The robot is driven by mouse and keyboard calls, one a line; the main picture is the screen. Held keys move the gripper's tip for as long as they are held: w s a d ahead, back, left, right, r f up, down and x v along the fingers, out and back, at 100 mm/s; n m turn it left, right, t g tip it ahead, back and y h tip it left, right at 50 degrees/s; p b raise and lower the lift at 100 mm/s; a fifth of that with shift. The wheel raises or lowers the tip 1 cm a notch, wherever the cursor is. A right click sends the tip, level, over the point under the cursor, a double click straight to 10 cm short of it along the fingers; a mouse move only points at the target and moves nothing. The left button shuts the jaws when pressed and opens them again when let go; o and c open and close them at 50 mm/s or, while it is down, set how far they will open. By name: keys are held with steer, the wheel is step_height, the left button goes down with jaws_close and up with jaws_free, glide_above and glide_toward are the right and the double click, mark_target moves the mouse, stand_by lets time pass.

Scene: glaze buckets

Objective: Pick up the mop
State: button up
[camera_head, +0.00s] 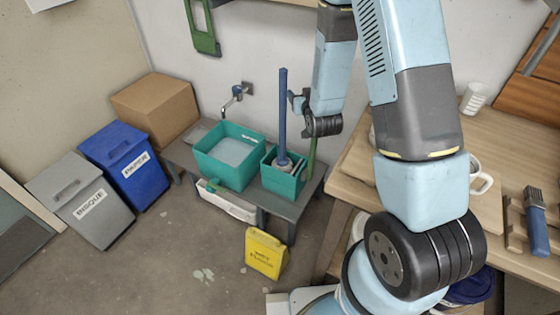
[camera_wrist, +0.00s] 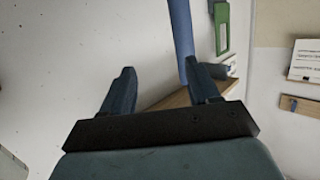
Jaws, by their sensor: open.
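The mop has a blue handle (camera_head: 283,115) that stands upright, its lower end in a small teal bucket (camera_head: 283,184) on a low grey bench. My gripper (camera_head: 296,102) is open and empty, beside the upper part of the handle and just to its right in the head view. In the wrist view the blue handle (camera_wrist: 181,38) comes down from the top edge, close to the right finger of my gripper (camera_wrist: 161,72). The right finger hides where it continues. I cannot tell whether they touch. The mop's head is mostly hidden in the bucket.
A larger teal basin (camera_head: 229,155) stands left of the bucket under a wall tap (camera_head: 236,95). A thin green pole (camera_head: 311,160) stands just right of the bucket. A yellow floor sign (camera_head: 266,253) stands in front. A wooden worktop (camera_head: 352,170) is at right; open floor lies left.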

mark_target(284, 105)
steer(key=s+a+f+t+y, duration=0.15)
steer(key=s+f, duration=0.25)
steer(key=f, duration=0.5)
steer(key=shift+n+t+h, duration=0.25)
steer(key=shift+n+t, duration=0.15)
steer(key=shift+t, duration=0.05)
steer(key=w, duration=0.2)
steer(key=w+a, duration=0.1)
steer(key=w, duration=0.2)
steer(key=w+a, duration=0.1)
steer(key=w, duration=0.2)
steer(key=shift+a+r, duration=0.15)
steer(key=shift+r, duration=0.05)
steer(key=shift+w+a+f, duration=0.1)
steer(key=shift+w+a, duration=0.15)
steer(key=shift+w, duration=0.6)
steer(key=shift+w+a+f, duration=0.1)
steer(key=shift+w+a, duration=0.1)
steer(key=shift+w, duration=0.6)
steer(key=shift+w+a, duration=0.25)
steer(key=shift+w, duration=0.6)
steer(key=shift+c, duration=0.3)
steer(key=c, duration=1)
step_height(284, 105, up, 18)
steer(key=shift+r, duration=0.1)
steer(key=o, duration=0.5)
jaws_close()
